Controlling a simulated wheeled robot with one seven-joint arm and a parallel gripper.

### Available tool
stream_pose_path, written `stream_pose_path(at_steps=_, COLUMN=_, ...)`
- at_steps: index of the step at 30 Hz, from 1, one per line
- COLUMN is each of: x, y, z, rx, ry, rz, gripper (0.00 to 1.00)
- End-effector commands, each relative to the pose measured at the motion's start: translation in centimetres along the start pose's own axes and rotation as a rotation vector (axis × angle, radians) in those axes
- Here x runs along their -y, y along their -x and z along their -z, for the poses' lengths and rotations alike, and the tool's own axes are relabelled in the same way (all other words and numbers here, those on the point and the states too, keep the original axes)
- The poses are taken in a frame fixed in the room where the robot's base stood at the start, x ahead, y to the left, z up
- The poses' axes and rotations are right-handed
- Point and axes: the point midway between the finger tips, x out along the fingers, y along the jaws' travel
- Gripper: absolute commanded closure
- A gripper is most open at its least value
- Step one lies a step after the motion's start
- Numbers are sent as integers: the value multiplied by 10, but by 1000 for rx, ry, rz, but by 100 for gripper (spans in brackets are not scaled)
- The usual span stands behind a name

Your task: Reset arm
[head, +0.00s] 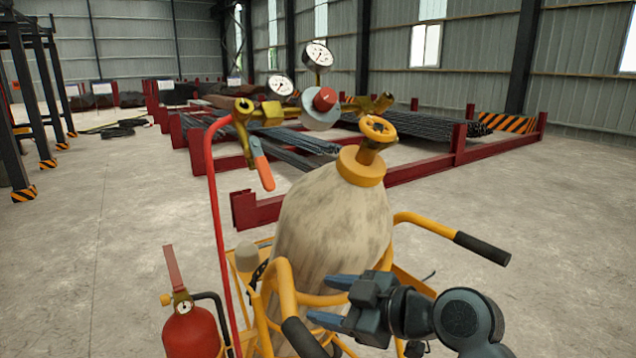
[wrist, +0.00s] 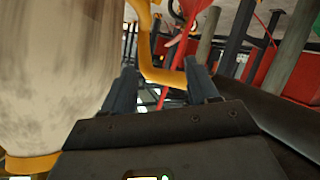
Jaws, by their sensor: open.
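My gripper (head: 322,300) is at the lower middle of the head view, in front of the lower part of a worn beige gas cylinder (head: 330,225). Its two blue-grey fingers point left and are apart, with nothing held between them. In the wrist view my gripper (wrist: 163,85) also shows spread fingers, with a yellow cart tube (wrist: 148,45) beyond and between them. The cylinder (wrist: 55,70) fills the left of that view. I cannot tell whether the fingers touch the cylinder or tube. My arm comes in from the lower right.
The yellow cart has black-gripped handles (head: 482,248) on both sides of the cylinder. A yellow valve wheel (head: 378,128), gauges (head: 318,55) and a red hose (head: 215,200) stand above. A red fire extinguisher (head: 192,330) is at lower left. Rebar racks (head: 460,145) lie behind; the right floor is clear.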

Motion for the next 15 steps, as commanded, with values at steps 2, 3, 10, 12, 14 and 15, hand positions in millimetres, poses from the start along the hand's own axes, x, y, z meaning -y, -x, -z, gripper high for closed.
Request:
stream_pose_path(at_steps=2, x=22, y=5, z=-24, rx=20, ry=-86, rz=-51, gripper=41)
stream_pose_path(at_steps=3, x=32, y=9, z=-36, rx=31, ry=-128, rz=-80, gripper=41)
stream_pose_path(at_steps=10, x=90, y=44, z=-94, rx=89, ry=-350, rz=-265, gripper=41)
stream_pose_path(at_steps=12, x=109, y=59, z=-110, rx=106, ry=-409, rz=-321, gripper=41)
stream_pose_path(at_steps=14, x=125, y=73, z=-121, rx=121, ry=-454, rz=-369, gripper=41)
stream_pose_path(at_steps=15, x=135, y=84, z=-128, rx=129, ry=-483, rz=-401, gripper=41)
